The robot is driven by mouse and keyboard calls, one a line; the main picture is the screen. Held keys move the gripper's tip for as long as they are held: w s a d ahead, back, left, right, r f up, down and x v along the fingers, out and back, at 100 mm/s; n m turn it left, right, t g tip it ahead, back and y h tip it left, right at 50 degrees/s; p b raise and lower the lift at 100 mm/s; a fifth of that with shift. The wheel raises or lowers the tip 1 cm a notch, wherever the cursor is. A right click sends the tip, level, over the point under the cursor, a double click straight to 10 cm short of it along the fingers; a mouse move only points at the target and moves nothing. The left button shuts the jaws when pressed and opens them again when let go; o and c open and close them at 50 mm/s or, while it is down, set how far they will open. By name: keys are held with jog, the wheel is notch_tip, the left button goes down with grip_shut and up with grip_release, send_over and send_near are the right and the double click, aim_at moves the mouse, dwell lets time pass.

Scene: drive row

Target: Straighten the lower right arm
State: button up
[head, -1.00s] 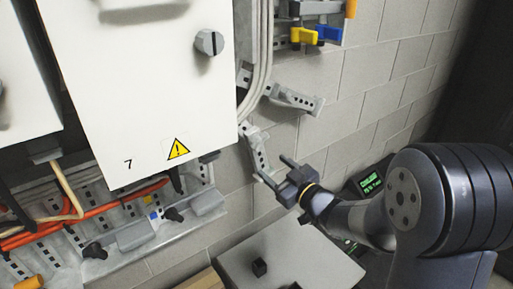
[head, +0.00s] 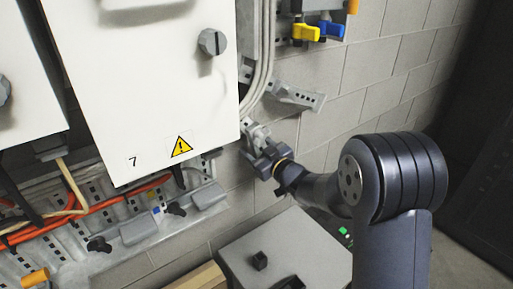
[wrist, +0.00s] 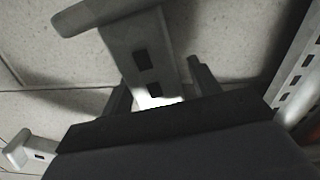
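The lower right arm is a grey slotted metal bracket (head: 257,134) at the cabinet's lower right corner. It slants down from the wall, and my gripper hides its lower part in the head view. In the wrist view the bracket (wrist: 145,55) runs between my two fingers, with a flanged end at the top left. My gripper (head: 258,153) is at the bracket, with one finger on each side. The fingers look apart from its sides, though contact is hard to tell. The upper slotted arm (head: 298,96) slants down to the right above it.
A white cabinet (head: 150,80) marked 7 fills the left. Grey conduits (head: 258,60) run down its right side. Orange cables and a slotted rail lie below it. A grey box (head: 290,245) stands below my arm. Block wall (head: 360,90) is bare to the right.

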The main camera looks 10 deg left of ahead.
grip_shut()
jog(key=shift+w+d+r+n+b, duration=0.25)
jog(key=shift+w+d+n+b, duration=0.1)
jog(key=shift+n+b, duration=0.45)
jog(key=shift+w+d+r+n+b, duration=0.25)
jog(key=shift+w+n+b, duration=0.05)
jog(key=shift+n+b, duration=0.55)
jog(key=shift+w+d+r+n+b, duration=0.25)
jog(key=shift+w+d+n+b, duration=0.1)
jog(key=shift+n+b, duration=0.45)
jog(key=shift+o, duration=0.2)
grip_release()
jog(key=v, duration=1)
jog(key=shift+s+d, duration=0.25)
jog(key=shift+d, duration=0.05)
